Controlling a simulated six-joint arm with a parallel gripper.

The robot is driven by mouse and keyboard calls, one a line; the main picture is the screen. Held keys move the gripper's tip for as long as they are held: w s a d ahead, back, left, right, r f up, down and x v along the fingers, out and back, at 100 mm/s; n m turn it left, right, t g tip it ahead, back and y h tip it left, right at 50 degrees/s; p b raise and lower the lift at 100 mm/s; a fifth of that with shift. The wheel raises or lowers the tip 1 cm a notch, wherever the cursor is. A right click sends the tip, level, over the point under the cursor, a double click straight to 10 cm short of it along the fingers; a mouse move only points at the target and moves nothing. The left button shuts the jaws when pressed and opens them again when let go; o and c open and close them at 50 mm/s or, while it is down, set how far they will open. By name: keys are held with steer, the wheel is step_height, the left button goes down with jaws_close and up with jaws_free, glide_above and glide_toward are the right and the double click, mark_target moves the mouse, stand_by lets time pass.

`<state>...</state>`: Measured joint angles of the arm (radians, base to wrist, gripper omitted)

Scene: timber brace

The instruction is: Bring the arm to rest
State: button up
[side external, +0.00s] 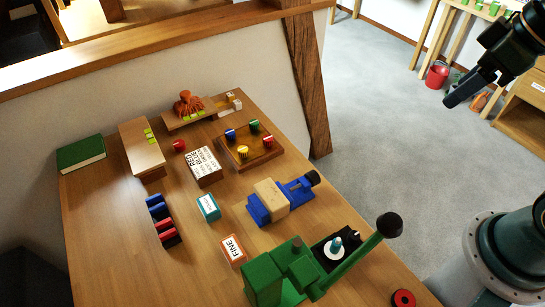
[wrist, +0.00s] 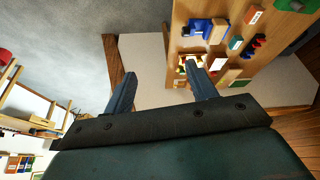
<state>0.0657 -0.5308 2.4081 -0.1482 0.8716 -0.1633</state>
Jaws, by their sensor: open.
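My gripper (side external: 463,92) is at the upper right of the side view, raised in the air over the grey floor and away from the table. In the wrist view its two fingers (wrist: 160,66) are spread apart with nothing between them. The wooden table (side external: 95,225) stands to the left of my arm in the side view. It also shows in the wrist view, beyond the fingers at the upper right. Nothing touches the gripper.
The table holds a green press (side external: 275,272), a blue vise (side external: 258,210) with a wooden block (side external: 271,199), a peg board (side external: 240,165), a green book (side external: 82,154) and small boxes. A timber post (side external: 308,80) rises behind. A red bucket (side external: 437,74) stands on open floor.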

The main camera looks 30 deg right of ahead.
steer(key=shift+s+d+r+m+t+h, duration=0.1)
steer(key=shift+s+d+m+t+h, duration=0.1)
steer(key=shift+s+m, duration=0.4)
steer(key=shift+s+d+r+m+t+h, duration=0.15)
steer(key=shift+s+d+m, duration=0.1)
steer(key=shift+s, duration=0.6)
steer(key=shift+s+d+f+m+t+h, duration=0.1)
steer(key=shift+s+d+m+t, duration=0.1)
steer(key=shift+s+m, duration=0.4)
